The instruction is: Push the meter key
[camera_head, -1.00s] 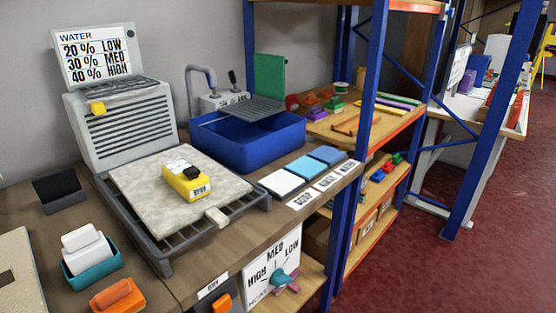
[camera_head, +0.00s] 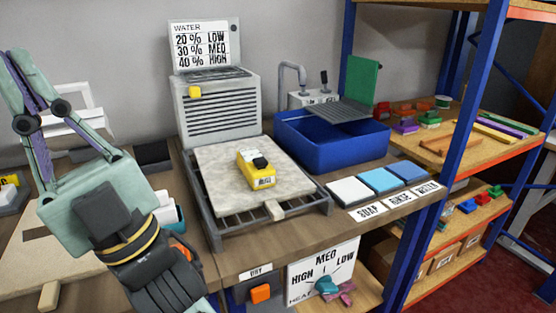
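A yellow meter (camera_head: 256,176) with a label on its front sits on a pale rug piece (camera_head: 222,188) on a dark slatted rack. A black raised key (camera_head: 261,162) shows on top of the meter. My gripper (camera_head: 168,290) is at the lower left, in front of the bench and to the left of the rack. It is dark, with a yellow band, and points down and right. It is well apart from the meter. Its fingertips run close to the bottom edge, and I cannot tell whether they are open or shut.
A grey louvred unit (camera_head: 217,110) with a yellow button (camera_head: 195,91) stands behind the rack. A blue basin (camera_head: 330,145) and coloured pads (camera_head: 380,181) lie to the right. A HIGH/MED/LOW dial panel (camera_head: 322,268) hangs below the bench front. Blue shelf posts (camera_head: 462,140) stand at right.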

